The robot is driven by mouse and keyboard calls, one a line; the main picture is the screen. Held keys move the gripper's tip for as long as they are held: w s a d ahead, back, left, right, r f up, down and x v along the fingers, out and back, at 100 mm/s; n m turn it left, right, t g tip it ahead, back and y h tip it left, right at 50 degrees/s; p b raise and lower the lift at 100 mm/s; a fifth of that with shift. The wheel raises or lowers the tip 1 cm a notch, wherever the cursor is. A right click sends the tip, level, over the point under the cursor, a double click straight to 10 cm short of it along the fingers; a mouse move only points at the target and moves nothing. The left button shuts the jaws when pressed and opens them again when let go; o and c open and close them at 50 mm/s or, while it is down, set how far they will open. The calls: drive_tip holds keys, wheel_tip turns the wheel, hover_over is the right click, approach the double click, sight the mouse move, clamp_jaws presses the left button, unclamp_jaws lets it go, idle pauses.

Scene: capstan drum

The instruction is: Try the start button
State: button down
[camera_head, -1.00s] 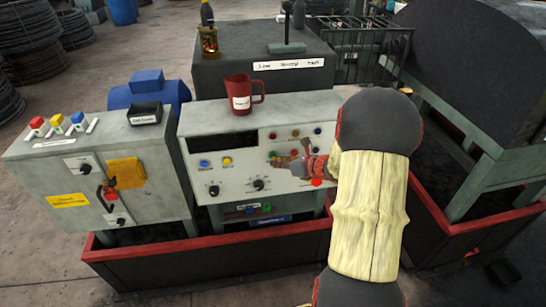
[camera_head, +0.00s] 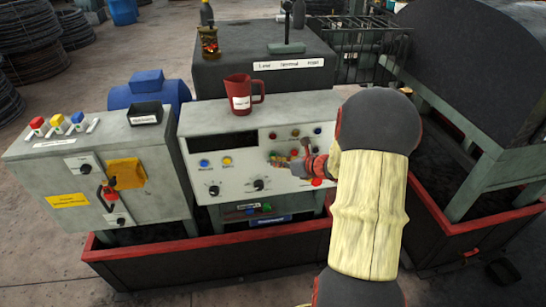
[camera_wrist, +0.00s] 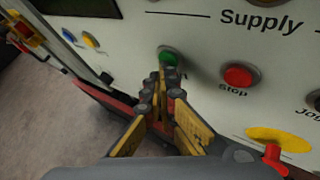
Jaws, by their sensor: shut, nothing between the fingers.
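The green button (camera_wrist: 168,55) sits on the pale control panel, with its label mostly hidden behind my fingers; only a final "n" shows. My gripper (camera_wrist: 163,76) is shut and empty, its fingertips just below the green button in the wrist view. I cannot tell whether they touch it. A red button (camera_wrist: 237,76) labelled "Stop" is to the right, clear of the fingers. In the head view my gripper (camera_head: 278,161) is at the front of the control panel (camera_head: 222,178), and my arm hides the panel's right part.
A yellow disc with a red knob (camera_wrist: 275,145) is at lower right in the wrist view. A red mug (camera_head: 240,101) stands on the panel's top. A grey cabinet (camera_head: 70,170) with a red-handled switch is to the left. A red-rimmed tray (camera_head: 230,233) runs below.

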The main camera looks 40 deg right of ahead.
drive_tip(key=shift+s+a, duration=0.35)
drive_tip(key=shift+s, duration=0.2)
drive_tip(key=shift+s+a, duration=0.45)
drive_tip(key=shift+s, duration=0.25)
drive_tip(key=shift+s+a, duration=0.4)
drive_tip(key=shift+s, duration=0.35)
drive_tip(key=shift+s+a, duration=0.45)
drive_tip(key=shift+s, duration=0.25)
